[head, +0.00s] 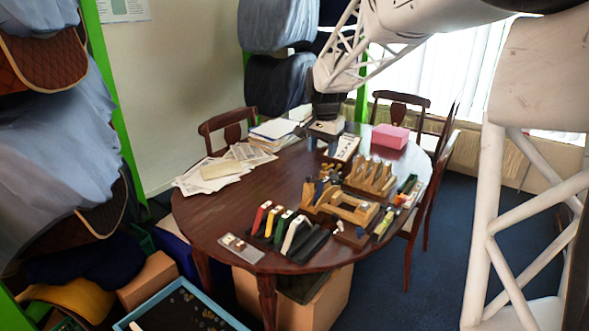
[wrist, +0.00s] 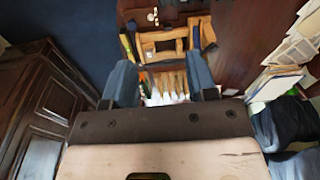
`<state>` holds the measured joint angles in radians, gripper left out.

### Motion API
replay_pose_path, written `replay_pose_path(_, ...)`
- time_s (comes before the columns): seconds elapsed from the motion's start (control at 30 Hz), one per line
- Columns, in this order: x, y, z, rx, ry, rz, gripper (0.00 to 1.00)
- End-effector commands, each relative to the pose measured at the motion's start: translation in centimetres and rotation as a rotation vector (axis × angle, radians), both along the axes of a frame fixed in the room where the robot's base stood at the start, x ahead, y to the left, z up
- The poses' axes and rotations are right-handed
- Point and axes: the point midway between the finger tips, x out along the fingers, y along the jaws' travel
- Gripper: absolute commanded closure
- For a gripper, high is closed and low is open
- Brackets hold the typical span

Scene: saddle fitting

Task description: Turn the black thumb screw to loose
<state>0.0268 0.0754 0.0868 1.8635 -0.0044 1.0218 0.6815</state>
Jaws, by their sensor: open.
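I cannot pick out the black thumb screw for certain in either view; it is too small or hidden among the tools. Wooden fittings stand on the dark table (head: 220,217): a low light-wood frame (head: 350,208) in the middle and a slotted wooden rack (head: 370,177) behind it. My gripper (head: 322,146) hangs over the back part of the table, beyond the rack. In the wrist view its two blue-grey fingers (wrist: 160,78) are spread wide with nothing between them. The slotted rack (wrist: 170,82) and the wooden frame (wrist: 168,42) show below and beyond the fingers.
Papers (head: 225,170) lie at the left, and a pink box (head: 390,136) stands at the back right. The table's left-front surface is clear. Chairs surround it.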

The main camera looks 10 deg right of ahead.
Motion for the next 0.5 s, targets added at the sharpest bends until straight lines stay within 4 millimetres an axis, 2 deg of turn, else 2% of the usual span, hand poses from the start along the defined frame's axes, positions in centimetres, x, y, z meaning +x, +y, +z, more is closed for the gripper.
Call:
replay_pose_path(0.1, 3.1, -0.2, -1.1, 0.005, 0.01, -0.044, 0.48)
replay_pose_path(0.5, 12.3, -0.8, -5.3, 0.017, 0.04, -0.195, 0.48)
